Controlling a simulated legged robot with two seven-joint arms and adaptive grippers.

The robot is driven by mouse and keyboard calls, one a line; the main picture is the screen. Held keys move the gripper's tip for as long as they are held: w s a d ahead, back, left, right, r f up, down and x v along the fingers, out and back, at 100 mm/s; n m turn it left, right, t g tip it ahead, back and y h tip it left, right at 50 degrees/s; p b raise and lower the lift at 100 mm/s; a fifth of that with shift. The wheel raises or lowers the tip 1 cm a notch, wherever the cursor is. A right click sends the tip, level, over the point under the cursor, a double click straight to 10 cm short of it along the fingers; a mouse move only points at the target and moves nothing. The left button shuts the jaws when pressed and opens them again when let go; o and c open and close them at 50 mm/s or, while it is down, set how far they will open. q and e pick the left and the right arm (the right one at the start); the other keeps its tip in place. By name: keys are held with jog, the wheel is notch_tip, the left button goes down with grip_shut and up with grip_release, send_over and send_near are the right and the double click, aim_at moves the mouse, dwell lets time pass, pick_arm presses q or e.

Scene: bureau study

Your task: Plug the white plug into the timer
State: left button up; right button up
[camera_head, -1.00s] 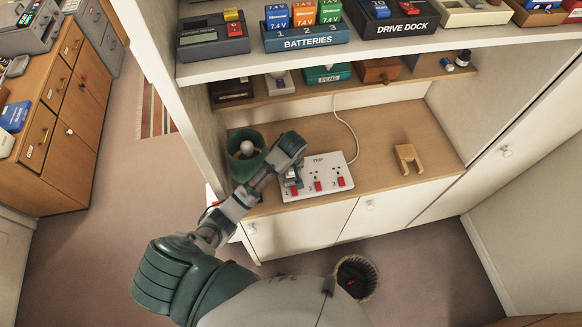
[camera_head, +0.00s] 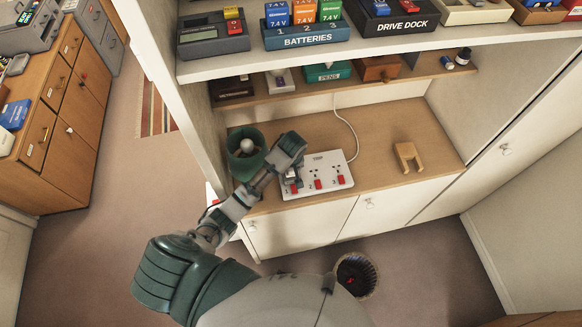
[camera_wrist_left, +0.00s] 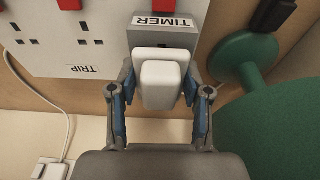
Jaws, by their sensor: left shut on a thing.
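The white plug (camera_wrist_left: 161,82) is between the fingers of my left gripper (camera_wrist_left: 161,110) in the left wrist view, and the gripper is shut on it. The plug lies in front of the grey timer (camera_wrist_left: 195,38), which has a "TIMER" label. The plug overlaps the timer's face; whether its pins are in is hidden. The timer sits at the left end of the white power strip (camera_wrist_left: 110,42). In the head view my left gripper (camera_head: 291,178) is over the strip's left end, and the strip (camera_head: 325,172) lies on the wooden desk surface. My right gripper does not show.
A green lamp (camera_head: 245,155) stands just left of the gripper; its green shade (camera_wrist_left: 275,125) is close by in the wrist view. A wooden holder (camera_head: 408,157) stands to the right on the desk (camera_head: 380,125). A shelf (camera_head: 400,47) with boxes hangs above.

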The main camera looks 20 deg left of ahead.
pick_arm(q)
jog(key=shift+f, duration=0.15)
jog(key=o, duration=1.4)
jog(key=shift+c, duration=0.2)
